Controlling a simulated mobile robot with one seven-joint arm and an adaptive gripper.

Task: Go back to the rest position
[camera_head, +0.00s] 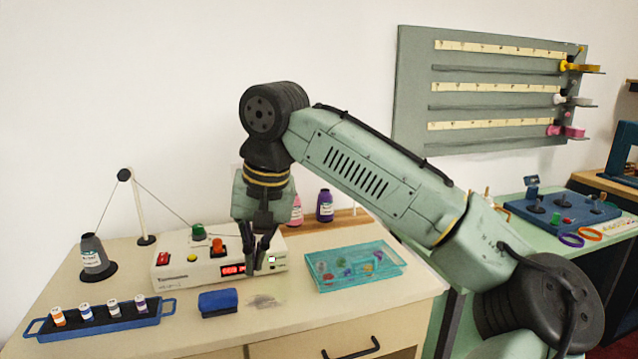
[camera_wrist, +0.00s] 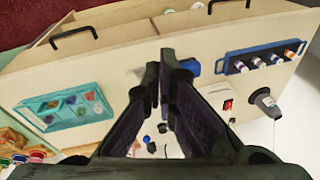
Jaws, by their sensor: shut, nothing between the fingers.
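My gripper (camera_head: 262,254) hangs from my green arm, pointing down in front of the white box-shaped device (camera_head: 168,273) on the counter. Its two dark fingers are shut with nothing between them. In the wrist view my gripper (camera_wrist: 160,68) shows from behind, fingertips together over the counter.
A blue block (camera_head: 218,302) lies beside a grey smudge on the counter (camera_head: 200,335). A teal tray (camera_head: 385,283) with colored pieces is right. A blue rack (camera_head: 95,318) with several vials and a grey bottle (camera_head: 95,255) on a cord stand left. Purple and pink bottles (camera_head: 325,206) stand behind.

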